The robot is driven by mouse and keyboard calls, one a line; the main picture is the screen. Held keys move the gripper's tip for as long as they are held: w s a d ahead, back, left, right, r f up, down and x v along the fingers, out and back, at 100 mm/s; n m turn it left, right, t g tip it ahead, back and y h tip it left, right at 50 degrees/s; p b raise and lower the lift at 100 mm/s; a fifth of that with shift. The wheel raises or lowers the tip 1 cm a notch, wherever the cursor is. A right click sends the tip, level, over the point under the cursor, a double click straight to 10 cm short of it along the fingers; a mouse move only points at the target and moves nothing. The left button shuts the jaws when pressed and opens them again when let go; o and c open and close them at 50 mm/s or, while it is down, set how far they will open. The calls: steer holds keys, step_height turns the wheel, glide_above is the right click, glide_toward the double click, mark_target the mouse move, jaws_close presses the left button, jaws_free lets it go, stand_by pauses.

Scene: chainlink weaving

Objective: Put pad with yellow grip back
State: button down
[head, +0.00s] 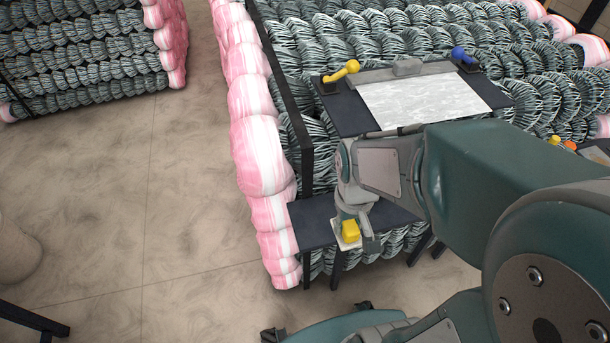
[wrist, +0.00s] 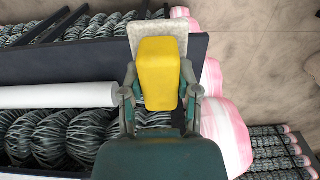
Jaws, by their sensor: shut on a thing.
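My gripper (head: 357,228) is shut on the yellow grip (head: 350,230) of a pale, flat pad (head: 346,244). It holds the pad beside the front edge of a dark shelf (head: 308,226). In the wrist view, the yellow grip (wrist: 162,75) sits between my two fingers, and the speckled pad (wrist: 150,40) shows beyond it. The dark shelf (wrist: 60,62) is next to the pad there. I cannot tell whether the pad touches the shelf.
A dark board (head: 345,112) above carries a pale sheet (head: 425,98), a yellow-handled tool (head: 342,72) and a blue-handled tool (head: 460,54). Wire coils with pink-and-white wrapped ends (head: 262,155) stand behind. A white roll (wrist: 55,96) lies beside the shelf.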

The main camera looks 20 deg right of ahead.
steer(key=w+a+f, duration=0.2)
steer(key=w+f, duration=0.1)
steer(key=w, duration=0.4)
glide_above(315, 221)
steer(key=f, duration=0.2)
steer(key=s+f, duration=0.1)
steer(key=f, duration=0.1)
steer(key=shift+d+f, duration=0.15)
steer(key=shift+f, duration=0.15)
steer(key=shift+w+f, duration=0.25)
steer(key=shift+f, duration=0.05)
steer(key=shift+w+f, duration=0.15)
steer(key=shift+f, duration=0.45)
steer(key=shift+w+f, duration=0.15)
steer(key=shift+f, duration=0.9)
steer(key=shift+f, duration=0.15)
steer(key=shift+c, duration=1.7)
jaws_free()
